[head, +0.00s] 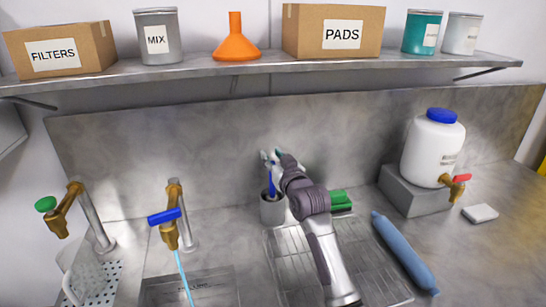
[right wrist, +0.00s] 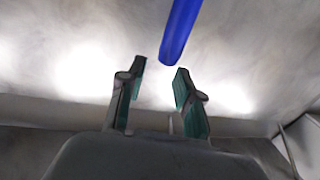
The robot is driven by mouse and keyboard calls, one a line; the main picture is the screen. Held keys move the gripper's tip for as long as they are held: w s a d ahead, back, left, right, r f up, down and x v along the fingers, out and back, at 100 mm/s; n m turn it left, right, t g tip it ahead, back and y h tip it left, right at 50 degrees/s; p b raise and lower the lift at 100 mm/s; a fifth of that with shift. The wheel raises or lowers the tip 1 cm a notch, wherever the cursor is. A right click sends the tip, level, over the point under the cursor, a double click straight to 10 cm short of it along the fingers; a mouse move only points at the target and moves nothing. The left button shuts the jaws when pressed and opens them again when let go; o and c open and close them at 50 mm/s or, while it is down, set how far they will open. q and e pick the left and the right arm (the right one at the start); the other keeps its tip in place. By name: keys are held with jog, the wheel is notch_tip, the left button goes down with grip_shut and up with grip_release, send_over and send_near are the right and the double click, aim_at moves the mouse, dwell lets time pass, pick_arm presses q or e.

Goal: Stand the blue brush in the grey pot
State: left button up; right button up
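The grey pot (head: 271,210) stands on the counter against the back wall, left of the drying rack. The blue brush (head: 270,183) is upright in it, its lower part hidden by the pot. My right gripper (head: 268,157) is at the top of the brush, above the pot. In the right wrist view the right gripper (right wrist: 160,83) is open, its teal-padded fingers apart with nothing between them. The blue handle (right wrist: 179,32) shows just beyond the fingertips, clear of both. My left gripper is not in view.
A ribbed drying rack (head: 285,262) lies under my right arm. A blue-handled tap (head: 166,217) runs into the sink at left. The shelf (head: 230,69) hangs above.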

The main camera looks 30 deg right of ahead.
jog(key=shift+o, duration=0.4)
jog(key=s+a, duration=0.1)
jog(key=s, duration=1.1)
jog(key=shift+a, duration=0.1)
dwell(0.4)
